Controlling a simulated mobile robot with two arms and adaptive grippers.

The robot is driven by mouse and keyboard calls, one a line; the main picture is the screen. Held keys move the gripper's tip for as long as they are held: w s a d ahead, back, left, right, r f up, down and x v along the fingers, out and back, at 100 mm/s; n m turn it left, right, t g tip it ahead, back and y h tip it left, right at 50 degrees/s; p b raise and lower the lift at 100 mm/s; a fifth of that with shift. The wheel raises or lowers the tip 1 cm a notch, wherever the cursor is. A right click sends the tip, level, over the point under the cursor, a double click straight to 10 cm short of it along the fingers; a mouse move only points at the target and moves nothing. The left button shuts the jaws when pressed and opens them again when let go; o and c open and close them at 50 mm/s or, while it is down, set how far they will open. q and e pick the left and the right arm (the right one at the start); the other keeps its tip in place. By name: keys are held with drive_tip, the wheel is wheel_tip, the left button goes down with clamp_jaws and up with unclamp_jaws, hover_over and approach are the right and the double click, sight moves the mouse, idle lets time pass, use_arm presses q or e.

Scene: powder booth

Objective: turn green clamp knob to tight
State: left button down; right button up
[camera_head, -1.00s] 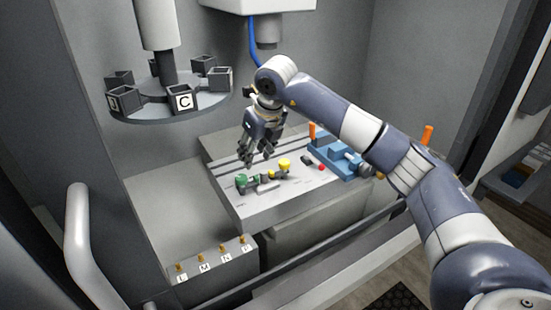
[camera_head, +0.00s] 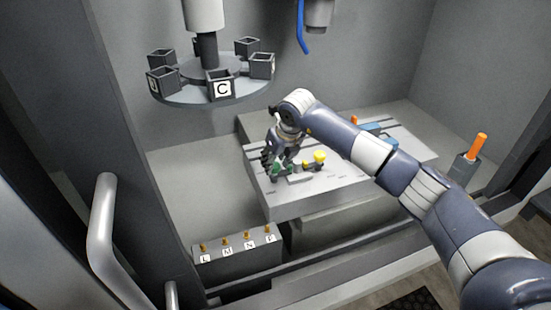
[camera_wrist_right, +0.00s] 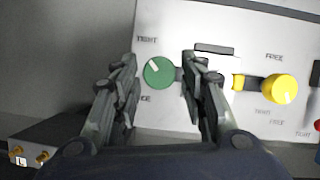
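The green clamp knob (camera_wrist_right: 158,73) sits on the pale plate (camera_wrist_right: 215,20). A white mark on it points up and left, toward the upper label, which reads like "TIGHT". A lower label beside it is partly hidden. My right gripper (camera_wrist_right: 160,66) is open, with one finger on each side of the knob and visible gaps between fingers and knob. In the head view my right gripper (camera_head: 270,163) is down at the green knob (camera_head: 276,172) and partly covers it. My left gripper is not in view.
A yellow knob (camera_wrist_right: 280,89) stands to the right of the green one. A carousel (camera_head: 185,90) with box holders hangs at upper left. A lettered block (camera_head: 238,249) with brass pegs stands in front. An orange-handled piece (camera_head: 477,147) stands at right, and blue parts (camera_head: 378,130) lie behind my arm.

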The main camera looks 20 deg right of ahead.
drive_tip(key=shift+w+a+f, duration=0.1)
drive_tip(key=shift+w+f, duration=0.05)
drive_tip(key=shift+f, duration=0.4)
drive_tip(key=c, duration=0.8)
drive_tip(key=shift+f+m+h+b, duration=0.1)
drive_tip(key=shift+m+h+b, duration=0.2)
drive_tip(key=shift+m+b, duration=0.5)
drive_tip(key=shift+m+h+b, duration=0.3)
drive_tip(key=shift+m+b, duration=0.05)
drive_tip(key=shift+m, duration=0.25)
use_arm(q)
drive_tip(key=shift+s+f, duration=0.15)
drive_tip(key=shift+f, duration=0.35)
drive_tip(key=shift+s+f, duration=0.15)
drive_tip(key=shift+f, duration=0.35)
use_arm(e)
drive_tip(key=o, duration=0.8)
